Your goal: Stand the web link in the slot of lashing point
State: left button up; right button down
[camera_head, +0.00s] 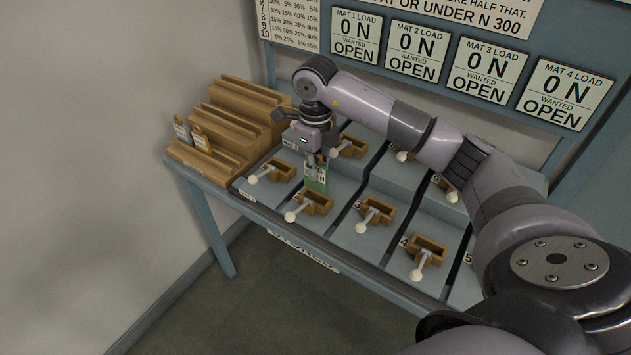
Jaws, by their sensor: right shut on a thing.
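My right gripper (317,157) points down over the near left part of the table. It is shut on a small flat green and pale tag (316,180), which seems to be the web link; its markings are too small to read. The tag hangs upright just above or behind a wooden slotted block (318,207), which seems to be a lashing point. I cannot tell whether its lower edge is inside the slot. A grey lever with a white ball end (290,216) sticks out from this block. My left gripper is not in view.
Similar slotted blocks stand around it, including one at left (281,168), one at right (376,210) and one nearer right (428,248). A stepped wooden rack (232,120) holds two tags (200,140) at the table's left end. Load signs (356,38) read 0 N, wanted OPEN.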

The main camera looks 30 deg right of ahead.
aim_at(315, 188)
jog(key=shift+f, duration=0.7)
notch_tip(315, 188, down, 4)
jog(key=shift+f+p, duration=0.1)
jog(key=shift+p, duration=0.55)
jog(key=shift+f, duration=0.15)
jog(key=c, duration=2)
grip_release()
jog(key=shift+o, duration=0.2)
